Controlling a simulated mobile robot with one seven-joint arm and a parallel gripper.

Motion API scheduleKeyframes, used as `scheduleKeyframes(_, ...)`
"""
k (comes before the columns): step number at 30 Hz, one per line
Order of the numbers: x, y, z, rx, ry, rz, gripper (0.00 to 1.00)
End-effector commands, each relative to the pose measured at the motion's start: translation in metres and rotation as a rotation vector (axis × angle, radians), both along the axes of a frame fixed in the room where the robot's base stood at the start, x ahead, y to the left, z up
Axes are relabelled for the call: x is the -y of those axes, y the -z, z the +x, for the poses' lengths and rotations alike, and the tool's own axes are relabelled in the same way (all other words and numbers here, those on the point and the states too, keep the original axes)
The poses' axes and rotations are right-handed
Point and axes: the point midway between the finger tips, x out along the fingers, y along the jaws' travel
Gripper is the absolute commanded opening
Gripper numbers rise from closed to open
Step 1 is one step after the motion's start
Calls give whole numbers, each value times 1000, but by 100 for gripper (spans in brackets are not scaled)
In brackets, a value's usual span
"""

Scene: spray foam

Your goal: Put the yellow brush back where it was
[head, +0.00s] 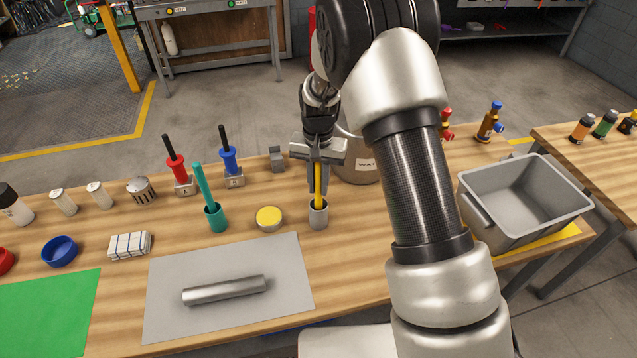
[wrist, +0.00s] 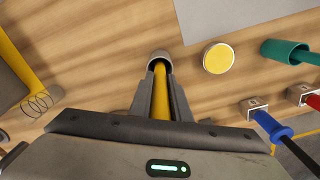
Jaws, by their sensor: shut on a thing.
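The yellow brush (head: 318,186) stands upright with its lower end inside a small grey cup (head: 318,216) on the wooden table. My gripper (head: 319,178) is above the cup, pointing down, with its fingers closed around the brush's yellow handle. In the wrist view the yellow handle (wrist: 160,92) runs between the two fingers into the grey cup (wrist: 160,56). The brush's lower end is hidden inside the cup.
A yellow-topped round tin (head: 269,217) and a teal cup with a teal handle (head: 215,216) stand left of the grey cup. A grey mat (head: 170,315) with a metal cylinder (head: 224,290) lies in front. A grey bin (head: 530,232) is at the right.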

Motion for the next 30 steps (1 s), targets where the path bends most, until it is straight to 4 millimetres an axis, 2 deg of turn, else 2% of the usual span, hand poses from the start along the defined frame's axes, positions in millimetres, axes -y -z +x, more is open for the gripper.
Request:
scheduleKeyframes(9, 0, 4, 1, 2, 0, 0, 0)
scheduleKeyframes(10, 0, 3, 1, 2, 0, 0, 18)
scheduleKeyframes(13, 0, 2, 1, 2, 0, 0, 35)
scheduleKeyframes(21, 0, 2, 1, 1, 0, 1, 35)
scheduleKeyframes(25, 0, -5, 1, 3, 0, 1, 35)
scheduleKeyframes(30, 0, -34, 2, 7, 0, 1, 35)
